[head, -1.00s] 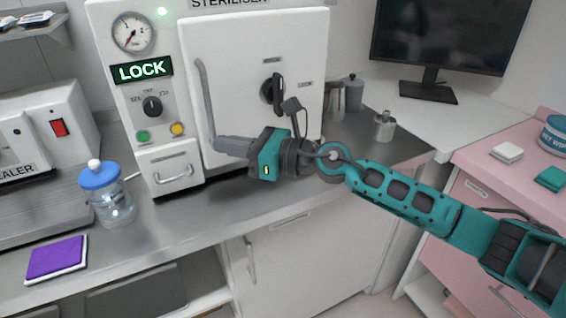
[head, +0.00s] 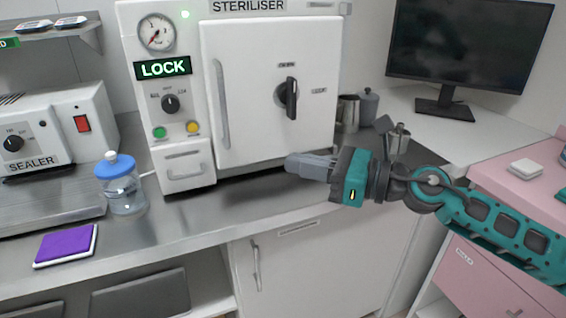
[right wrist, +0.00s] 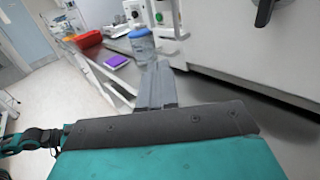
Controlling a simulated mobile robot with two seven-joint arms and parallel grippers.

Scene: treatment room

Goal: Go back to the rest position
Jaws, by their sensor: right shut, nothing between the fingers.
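My right gripper (head: 290,164) is shut and empty. In the head view it hangs in front of the steriliser's lower right, above the steel counter's front edge, its fingers pointing left and apart from the door. In the right wrist view its closed fingers (right wrist: 158,72) point towards the counter's far end. The white steriliser (head: 215,95) has its door closed, with a grey bar handle and a black knob (head: 289,97). Its green display reads LOCK. My left gripper is not in the head view; a teal and black arm part at the left of the right wrist view shows no clear fingers.
On the steel counter (head: 190,220) stand a jar with a blue lid (head: 120,185), a purple pad (head: 66,245) and a sealer (head: 60,130). Metal canisters (head: 348,113) stand right of the steriliser. A monitor (head: 468,45) and a pink cabinet (head: 490,270) are at right.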

